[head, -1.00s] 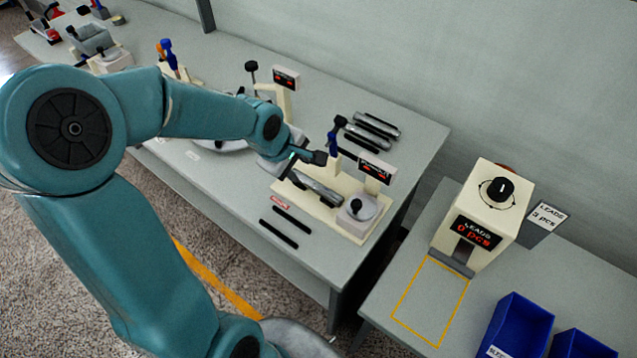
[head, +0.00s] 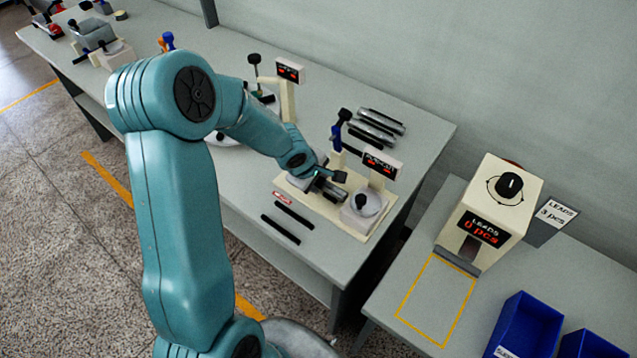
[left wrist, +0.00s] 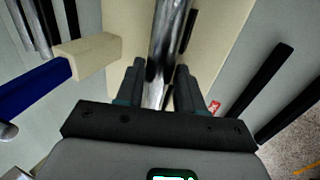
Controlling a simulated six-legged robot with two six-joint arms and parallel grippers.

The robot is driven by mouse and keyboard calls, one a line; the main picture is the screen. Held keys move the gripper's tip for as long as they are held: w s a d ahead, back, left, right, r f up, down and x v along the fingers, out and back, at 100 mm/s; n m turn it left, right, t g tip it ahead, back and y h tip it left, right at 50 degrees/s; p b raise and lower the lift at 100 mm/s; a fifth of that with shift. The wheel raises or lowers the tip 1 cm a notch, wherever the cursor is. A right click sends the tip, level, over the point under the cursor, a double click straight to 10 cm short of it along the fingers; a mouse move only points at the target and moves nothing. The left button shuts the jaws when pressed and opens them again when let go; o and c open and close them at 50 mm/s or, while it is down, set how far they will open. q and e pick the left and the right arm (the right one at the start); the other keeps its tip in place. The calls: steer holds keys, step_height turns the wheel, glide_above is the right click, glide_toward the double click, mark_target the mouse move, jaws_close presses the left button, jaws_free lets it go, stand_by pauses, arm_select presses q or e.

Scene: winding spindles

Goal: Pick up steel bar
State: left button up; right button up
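A shiny steel bar (head: 331,194) lies on the cream fixture (head: 345,222) on the grey bench. It runs up the middle of the left wrist view (left wrist: 165,45). My left gripper (head: 330,178) is over this bar, partly hiding it in the head view. In the left wrist view its two dark fingers (left wrist: 158,82) stand on either side of the bar, apart, with a narrow gap showing on the right side. It looks open around the bar, not closed on it. My right gripper is not in view.
Several more bars (head: 376,127) lie behind the fixture. A blue-handled lever (head: 337,135) and a display (head: 382,164) stand close to my left gripper. Two black strips (head: 281,228) lie in front. A leads dispenser (head: 492,215) and blue bins (head: 526,330) are on the right bench.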

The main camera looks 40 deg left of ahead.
arm_select(q)
steer(key=shift+s+r, duration=0.1)
steer(key=shift+d, duration=0.1)
jaws_close()
